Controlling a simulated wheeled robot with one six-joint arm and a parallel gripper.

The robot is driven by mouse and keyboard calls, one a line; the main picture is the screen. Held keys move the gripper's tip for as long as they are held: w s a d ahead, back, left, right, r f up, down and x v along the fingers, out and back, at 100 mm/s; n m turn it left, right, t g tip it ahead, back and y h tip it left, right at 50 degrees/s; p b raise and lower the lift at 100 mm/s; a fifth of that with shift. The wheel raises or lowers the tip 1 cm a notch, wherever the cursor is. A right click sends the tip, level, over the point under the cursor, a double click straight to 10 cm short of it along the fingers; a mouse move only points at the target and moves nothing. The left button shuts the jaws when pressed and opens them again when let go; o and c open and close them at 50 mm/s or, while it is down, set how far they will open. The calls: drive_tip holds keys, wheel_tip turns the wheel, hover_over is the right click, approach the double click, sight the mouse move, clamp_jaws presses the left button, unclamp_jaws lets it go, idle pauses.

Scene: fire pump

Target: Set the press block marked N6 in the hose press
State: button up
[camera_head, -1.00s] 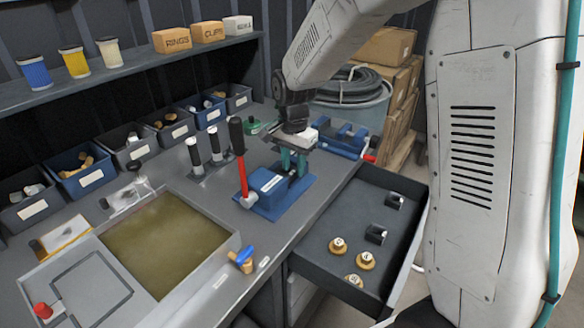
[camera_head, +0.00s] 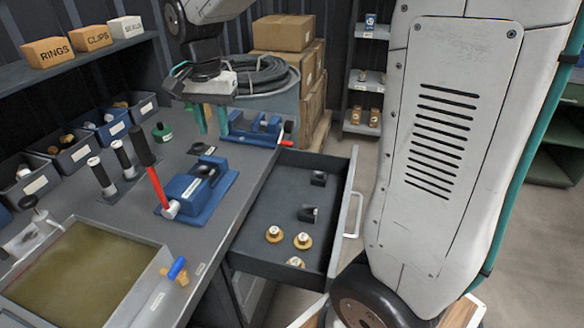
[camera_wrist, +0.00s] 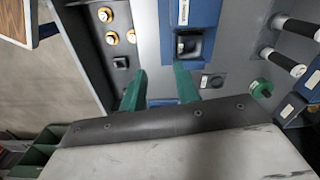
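The hose press (camera_head: 190,198) is the blue device with a red, black-gripped lever on the bench. It also shows at the top of the wrist view (camera_wrist: 208,12). A dark square piece (camera_wrist: 188,47) with a hollow lies in its pocket; I cannot read a mark on it. My gripper (camera_head: 211,128) hangs above the bench beyond the press. Its green fingers (camera_wrist: 160,70) are apart with nothing held between them. Two small dark blocks (camera_head: 308,214) (camera_head: 318,178) lie in the open drawer, their marks unreadable.
The open drawer (camera_head: 262,250) also holds several brass fittings (camera_head: 302,241). A blue vise (camera_head: 255,128) stands behind the press. A small dark plate (camera_head: 202,149) lies on the bench. Black-gripped tools (camera_head: 122,158) stand left, and a tray (camera_head: 85,268) sits in front.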

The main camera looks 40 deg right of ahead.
drive_tip(key=s+d+n+t, duration=0.1)
drive_tip(key=s+n, duration=0.8)
drive_tip(key=s, duration=1.6)
drive_tip(key=shift+s+d+r, duration=0.3)
drive_tip(key=shift+d+r, duration=0.15)
drive_tip(key=shift+d, duration=0.2)
drive_tip(key=shift+s, duration=0.1)
